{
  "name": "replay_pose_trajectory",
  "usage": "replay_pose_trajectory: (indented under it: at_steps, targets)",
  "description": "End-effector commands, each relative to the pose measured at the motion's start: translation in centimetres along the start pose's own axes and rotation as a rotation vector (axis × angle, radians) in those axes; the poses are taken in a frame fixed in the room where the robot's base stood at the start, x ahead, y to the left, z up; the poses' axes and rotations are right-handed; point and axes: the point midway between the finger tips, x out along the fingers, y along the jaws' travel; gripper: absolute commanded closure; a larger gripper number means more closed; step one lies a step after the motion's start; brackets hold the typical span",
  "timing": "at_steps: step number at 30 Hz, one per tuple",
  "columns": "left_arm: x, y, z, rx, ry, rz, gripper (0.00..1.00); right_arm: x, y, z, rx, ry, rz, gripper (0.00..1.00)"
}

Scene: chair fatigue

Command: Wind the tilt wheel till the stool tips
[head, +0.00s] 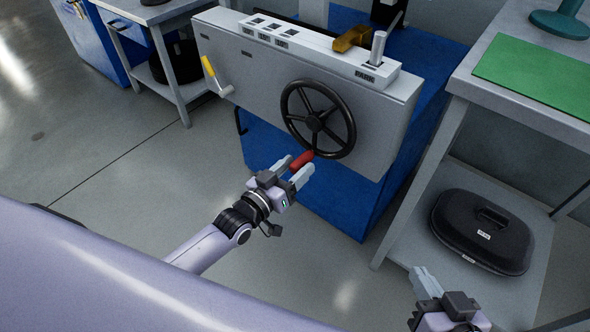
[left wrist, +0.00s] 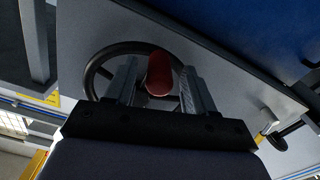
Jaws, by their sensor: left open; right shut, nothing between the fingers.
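The tilt wheel (head: 335,103) is a black spoked handwheel on the front of a grey control box (head: 232,50). A red handle (head: 302,160) sticks out at the lower part of its rim. My left gripper (head: 298,167) is open, with its fingers on either side of the red handle. In the left wrist view the red handle (left wrist: 159,74) lies between the two fingers, with the black rim (left wrist: 92,75) behind. My right gripper (head: 424,280) is shut and empty at the bottom right, away from the wheel. The stool is not recognisable in view.
A yellow-handled crank (head: 209,68) is left of the wheel on the same box. A lever (head: 377,48) and a brass-coloured part (head: 352,38) are on top. A grey bench with a green mat (head: 535,75) and a black case (head: 482,232) stands at right.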

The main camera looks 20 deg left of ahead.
Motion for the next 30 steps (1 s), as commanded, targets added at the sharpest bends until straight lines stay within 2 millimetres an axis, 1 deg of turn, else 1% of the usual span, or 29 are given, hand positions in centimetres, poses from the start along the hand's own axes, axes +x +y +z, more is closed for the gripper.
replay_pose_trajectory:
  at_steps: [8, 9, 11, 12, 14, 23, 26, 30]
  targets:
    - [0.3, 0.0, 0.0, 0.0, 0.0, 0.0, 0.46, 0.0, -0.1, 0.0, 0.003, 0.001, -0.004, 1.0]
    - [0.3, 0.0, 0.0, 0.0, 0.0, 0.0, 0.49, 0.0, -0.1, 0.0, 0.003, 0.001, -0.004, 1.0]
    - [0.3, 0.0, 0.0, 0.0, 0.0, 0.0, 0.68, 0.0, -0.1, 0.0, 0.003, 0.001, -0.004, 1.0]
    - [0.2, 0.0, 0.0, 0.0, 0.0, 0.0, 0.81, 0.0, -0.1, 0.0, 0.003, 0.001, -0.004, 1.0]
    - [0.2, 0.0, 0.0, 0.0, 0.0, 0.0, 1.0, 0.0, -0.1, 0.0, 0.003, 0.001, -0.004, 1.0]
    - [0.2, -0.2, -0.1, 0.018, 0.0, 0.0, 1.0, 0.0, -0.1, -0.1, 0.001, 0.002, -0.002, 1.0]
    - [0.2, -0.5, -0.3, 0.048, 0.001, 0.0, 1.0, -0.1, 0.0, -0.3, -0.004, 0.002, 0.001, 1.0]
    - [0.0, -1.5, -0.6, 0.124, 0.0, 0.0, 1.0, -0.2, 0.1, -0.6, -0.017, 0.003, 0.011, 1.0]
